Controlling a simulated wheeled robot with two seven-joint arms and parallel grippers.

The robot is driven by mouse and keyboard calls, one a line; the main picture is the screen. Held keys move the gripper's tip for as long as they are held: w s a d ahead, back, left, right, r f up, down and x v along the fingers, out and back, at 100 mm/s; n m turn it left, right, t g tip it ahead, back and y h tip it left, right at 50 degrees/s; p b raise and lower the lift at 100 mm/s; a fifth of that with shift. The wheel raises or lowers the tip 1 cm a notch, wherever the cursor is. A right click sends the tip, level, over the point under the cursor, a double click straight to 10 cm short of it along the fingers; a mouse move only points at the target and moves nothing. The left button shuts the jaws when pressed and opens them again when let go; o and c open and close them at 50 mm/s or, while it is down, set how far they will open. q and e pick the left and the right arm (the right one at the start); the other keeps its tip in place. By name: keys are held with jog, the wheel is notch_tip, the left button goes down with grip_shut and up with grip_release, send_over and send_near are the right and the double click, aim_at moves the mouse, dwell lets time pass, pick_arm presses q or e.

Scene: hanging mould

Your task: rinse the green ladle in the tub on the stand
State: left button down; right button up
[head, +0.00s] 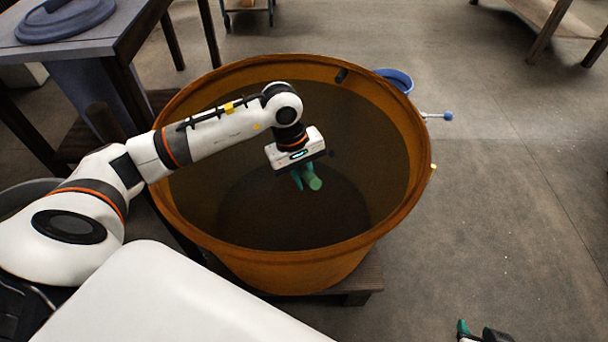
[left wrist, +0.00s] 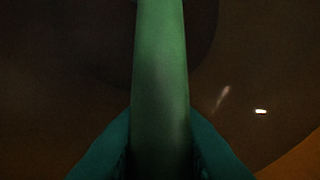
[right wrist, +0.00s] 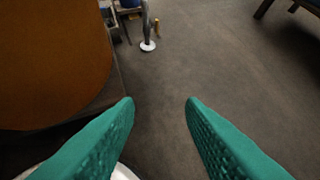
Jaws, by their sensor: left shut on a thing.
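The large orange-brown tub (head: 300,268) stands on a low dark wooden stand (head: 362,280) and holds dark liquid. My left gripper (head: 305,182) reaches over the rim into the tub and is shut on the green ladle (head: 314,183). In the left wrist view the ladle's green handle (left wrist: 160,80) runs up between the two teal fingers (left wrist: 160,150). The ladle's far end is not clear there, lost against the dark liquid. My right gripper (right wrist: 160,110) is open and empty, outside the tub over the floor; its tip shows at the head view's bottom edge (head: 464,328).
A dark table (head: 110,45) with a round grey lid (head: 65,18) stands at the upper left. A blue bowl or bucket (head: 397,79) and a blue-tipped rod (head: 438,116) are behind the tub's right rim. A wooden bench (head: 545,12) is at the upper right. The right floor is clear.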

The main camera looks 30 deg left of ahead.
pick_arm(q)
jog(key=shift+f+b, duration=0.65)
jog(key=shift+f, duration=0.1)
pick_arm(e)
jog(key=w+a+r+t+y, duration=0.1)
jog(key=w+a+r+t, duration=0.1)
jog(key=w+r+t, duration=0.1)
jog(key=shift+w+r+t, duration=0.4)
jog(key=shift+w+t, duration=0.1)
jog(key=shift+w, duration=0.3)
pick_arm(q)
jog(key=shift+s+d+f+t+y+b, duration=0.2)
jog(key=shift+d+f+t+y+b, duration=0.1)
jog(key=shift+t+y+b, duration=0.25)
jog(key=shift+s+d+f+t+y+b, duration=0.15)
jog(key=shift+s+f+t+y+b, duration=0.15)
jog(key=shift+b, duration=0.35)
pick_arm(e)
jog(key=w+a+r+t+y, duration=0.2)
jog(key=w+r+t, duration=0.1)
jog(key=r+t, duration=0.3)
jog(key=shift+r+n, duration=0.3)
jog(key=shift+r, duration=0.9)
pick_arm(q)
jog(key=shift+w, duration=0.1)
